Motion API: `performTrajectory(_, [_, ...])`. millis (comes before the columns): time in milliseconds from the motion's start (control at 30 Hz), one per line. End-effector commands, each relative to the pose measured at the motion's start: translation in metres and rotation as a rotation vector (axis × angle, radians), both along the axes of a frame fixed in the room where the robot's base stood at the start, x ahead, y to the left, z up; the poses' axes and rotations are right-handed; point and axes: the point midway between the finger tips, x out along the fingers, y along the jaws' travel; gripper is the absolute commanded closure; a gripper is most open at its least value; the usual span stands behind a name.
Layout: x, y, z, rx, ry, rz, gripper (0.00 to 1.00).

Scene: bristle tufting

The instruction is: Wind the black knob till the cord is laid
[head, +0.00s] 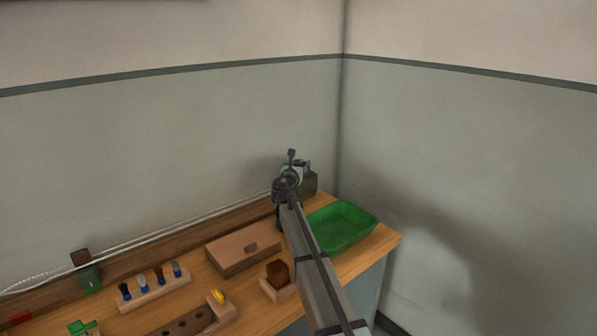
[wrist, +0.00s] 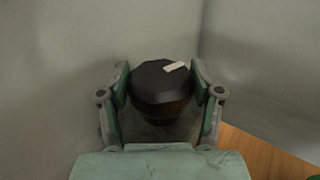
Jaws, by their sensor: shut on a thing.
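The black knob (wrist: 160,84) shows in the wrist view, a dark faceted cap with a pale mark near its upper right edge. My gripper (wrist: 161,97) has one finger on each side of the knob and is shut on it. In the head view my gripper (head: 290,180) is at the winder (head: 308,182) in the back corner of the bench, and my arm covers part of it. A pale cord (head: 150,240) runs along the back of the bench from the left to the winder. The knob itself is hard to make out in the head view.
A green tray (head: 366,222) stands right of my arm. Left of it are a wooden box (head: 232,256), a small block in a holder (head: 280,276), a rack of brushes (head: 150,292) and a drilled wooden block (head: 185,322). Walls meet close behind the winder.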

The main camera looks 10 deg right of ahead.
Motion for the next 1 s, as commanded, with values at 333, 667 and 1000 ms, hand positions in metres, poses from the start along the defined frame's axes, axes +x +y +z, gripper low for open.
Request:
performTrajectory(333, [0.0068, 0.0042, 0.0036, 0.0, -0.001, -0.326, 0.7])
performTrajectory(667, [0.0069, 0.0036, 0.0036, 0.0, 0.0, -0.591, 0.7])
performTrajectory(1000, [0.0048, 0.0019, 0.0024, -0.001, -0.001, -0.731, 0.7])
